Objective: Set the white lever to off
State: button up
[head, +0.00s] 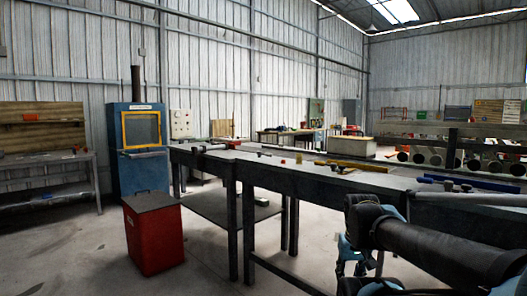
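I cannot make out a white lever in the head view. A pale upright panel (181,124) with several small dark and coloured spots stands beyond the workbench, right of the blue cabinet; its details are too small to tell whether any is a lever. My dark arm with light blue parts crosses the lower right, in front of the near end of the workbench. No fingers of my gripper can be made out in this view.
A long dark workbench (300,178) runs across the middle, with yellow and blue bars on top. A red bin (155,240) stands left of it. A blue cabinet (142,173) with a yellow-framed window is behind. The concrete floor at lower left is clear.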

aim_at(259, 154)
jog(key=u, duration=0.3)
jog(key=i, duration=1)
jog(key=u, duration=0.2)
